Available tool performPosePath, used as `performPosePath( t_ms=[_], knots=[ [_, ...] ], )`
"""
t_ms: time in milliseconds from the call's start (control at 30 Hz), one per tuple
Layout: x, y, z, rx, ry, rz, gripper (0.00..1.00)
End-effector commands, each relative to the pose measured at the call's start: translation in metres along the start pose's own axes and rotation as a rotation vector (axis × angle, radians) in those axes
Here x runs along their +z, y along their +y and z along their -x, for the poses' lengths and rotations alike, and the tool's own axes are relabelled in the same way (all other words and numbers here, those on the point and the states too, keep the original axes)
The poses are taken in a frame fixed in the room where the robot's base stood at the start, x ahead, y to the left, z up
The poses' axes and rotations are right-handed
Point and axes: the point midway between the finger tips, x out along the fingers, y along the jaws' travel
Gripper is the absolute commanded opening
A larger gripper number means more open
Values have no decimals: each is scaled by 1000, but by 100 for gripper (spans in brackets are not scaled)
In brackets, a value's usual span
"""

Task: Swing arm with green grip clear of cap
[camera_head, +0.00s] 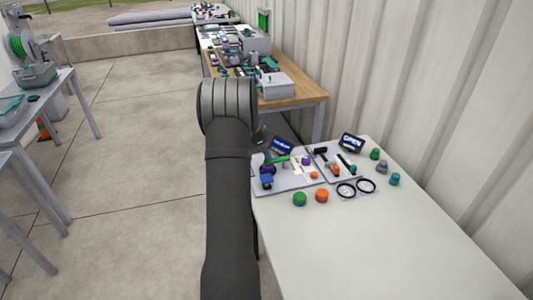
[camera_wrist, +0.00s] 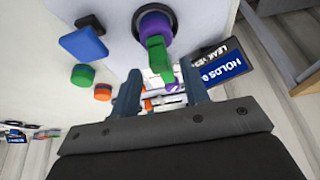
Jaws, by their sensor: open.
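The green grip (camera_wrist: 158,55) shows in the wrist view as a short green bar at the top centre. It reaches from above the purple cap (camera_wrist: 155,24) down toward my gripper (camera_wrist: 160,74). My gripper is open, with one dark finger on each side of the grip's near end; I cannot tell whether either finger touches it. In the head view the green grip (camera_head: 280,160) lies over the grey panel (camera_head: 298,186), with purple (camera_head: 268,170) beside it. My forearm hides most of the gripper there.
A blue block (camera_wrist: 83,45), a green knob (camera_wrist: 82,76) and an orange knob (camera_wrist: 102,92) sit left of the cap. A blue sign (camera_wrist: 222,70) stands close right of my fingers. The white table (camera_head: 400,250) is clear toward the front.

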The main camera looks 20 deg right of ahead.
Motion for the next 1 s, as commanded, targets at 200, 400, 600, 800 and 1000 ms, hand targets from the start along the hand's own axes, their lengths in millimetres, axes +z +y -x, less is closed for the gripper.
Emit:
performPosePath(
  t_ms=[200,400,600,800,1000],
  knots=[
    [0,0,-14,1,0,0,42],
    [0,0,-15,0,0,0,42],
    [0,0,-14,0,0,0,12],
    [0,0,-14,0,0,0,0],
    [0,2,-14,-6,0,15,0]
  ],
)
